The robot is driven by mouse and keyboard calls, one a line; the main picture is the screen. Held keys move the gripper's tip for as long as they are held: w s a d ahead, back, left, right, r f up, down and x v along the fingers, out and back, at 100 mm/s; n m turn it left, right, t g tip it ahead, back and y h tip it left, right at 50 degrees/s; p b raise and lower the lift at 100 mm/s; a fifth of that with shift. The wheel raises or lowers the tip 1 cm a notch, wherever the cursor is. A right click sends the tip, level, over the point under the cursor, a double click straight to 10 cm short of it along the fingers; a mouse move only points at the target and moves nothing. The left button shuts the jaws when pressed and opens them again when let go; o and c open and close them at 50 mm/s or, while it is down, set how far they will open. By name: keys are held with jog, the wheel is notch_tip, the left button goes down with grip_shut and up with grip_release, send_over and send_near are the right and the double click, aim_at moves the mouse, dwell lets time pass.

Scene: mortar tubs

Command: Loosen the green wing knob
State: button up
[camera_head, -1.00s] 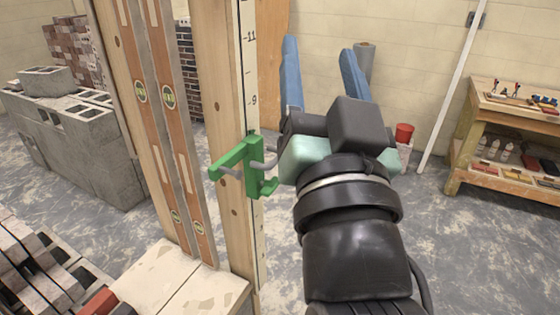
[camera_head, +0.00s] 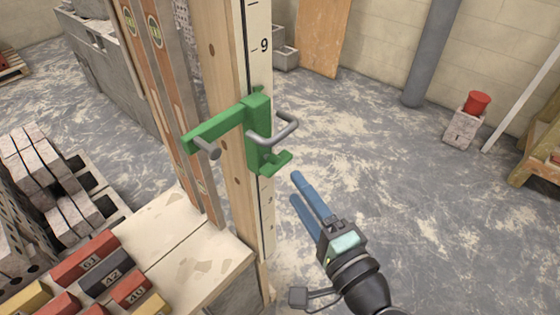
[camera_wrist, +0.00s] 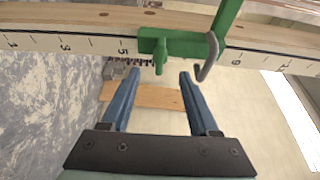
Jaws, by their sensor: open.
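A green clamp (camera_head: 256,125) with a grey bent handle (camera_head: 275,132) sits on the upright wooden post, over its numbered scale strip. The green wing knob (camera_head: 277,161) sticks out at the clamp's lower right. In the wrist view the wing knob (camera_wrist: 159,58) points toward me, roughly centred between my fingertips. My gripper (camera_head: 299,186) has two blue fingers and is open and empty. In the head view it is below and right of the knob, pointing up at it. In the wrist view my gripper (camera_wrist: 160,75) shows a gap between its fingertips and the knob.
The grey handle (camera_wrist: 209,58) curves down close to the right fingertip. The scale strip (camera_head: 260,60) runs along the post. Spirit levels (camera_head: 165,90) lean left of it. Numbered bricks (camera_head: 85,258) lie at lower left. The floor to the right is mostly clear.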

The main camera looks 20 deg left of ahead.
aim_at(282, 167)
jog(key=p+x, duration=0.1)
jog(key=x, duration=0.7)
jog(key=shift+w+d, duration=0.1)
jog(key=shift+w, duration=0.05)
jog(key=shift+c, duration=0.4)
grip_shut()
